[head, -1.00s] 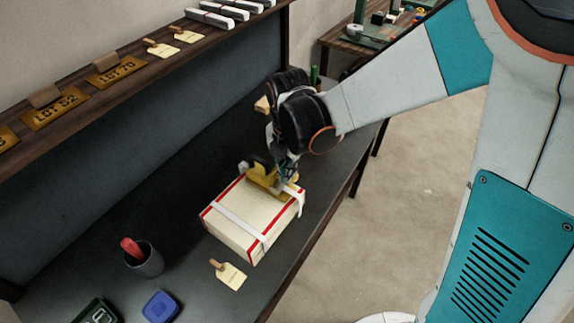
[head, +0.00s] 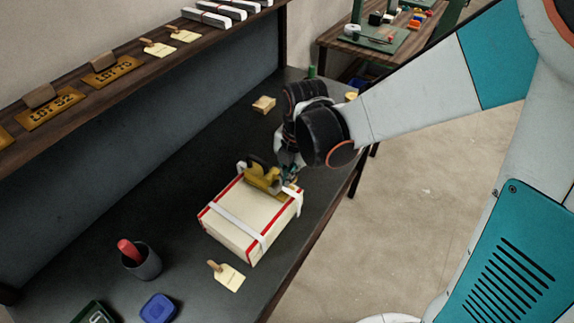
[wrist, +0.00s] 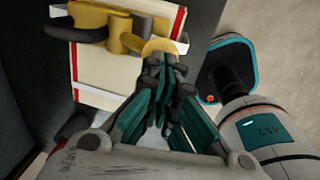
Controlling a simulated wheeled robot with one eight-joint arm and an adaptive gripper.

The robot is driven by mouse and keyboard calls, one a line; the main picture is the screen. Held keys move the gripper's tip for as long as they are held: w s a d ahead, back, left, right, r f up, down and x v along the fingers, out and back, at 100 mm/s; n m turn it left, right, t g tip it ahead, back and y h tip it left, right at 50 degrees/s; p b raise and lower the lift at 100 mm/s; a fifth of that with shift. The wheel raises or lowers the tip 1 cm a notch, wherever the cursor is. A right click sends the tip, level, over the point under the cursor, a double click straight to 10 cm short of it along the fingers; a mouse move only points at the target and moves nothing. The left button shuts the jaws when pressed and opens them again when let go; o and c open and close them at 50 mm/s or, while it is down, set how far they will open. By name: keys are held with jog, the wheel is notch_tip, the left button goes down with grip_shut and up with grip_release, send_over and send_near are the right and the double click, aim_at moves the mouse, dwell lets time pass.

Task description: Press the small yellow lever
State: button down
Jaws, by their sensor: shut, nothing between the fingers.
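A yellow device (head: 262,174) sits on top of a cream box (head: 242,228) with red edges and white straps, on the dark bench. In the wrist view the yellow device (wrist: 125,30) has a dark handle (wrist: 77,29) on its left and a rounded yellow end (wrist: 160,49) on its right. My gripper (head: 290,178) is shut and empty at the right end of the device. In the wrist view its fingertips (wrist: 168,64) are right at the rounded yellow end; I cannot tell whether they touch it. I cannot tell for certain which part is the small lever.
A dark cup (head: 142,263) with a red item, a tag (head: 228,277) and a blue container (head: 159,308) lie in front. A wooden block (head: 264,104) lies behind. A shelf (head: 150,68) with lot plates runs along the left. The bench's right edge is close.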

jog(key=f+b, duration=0.1)
jog(key=s+d+f+t+y+b, duration=0.1)
jog(key=f+t+y+b, duration=0.1)
jog(key=shift+s+d+f+b, duration=0.2)
jog(key=shift+s+d+b, duration=0.15)
jog(key=shift+s+d, duration=0.05)
jog(key=shift+r+p, duration=0.6)
jog(key=shift+r, duration=0.2)
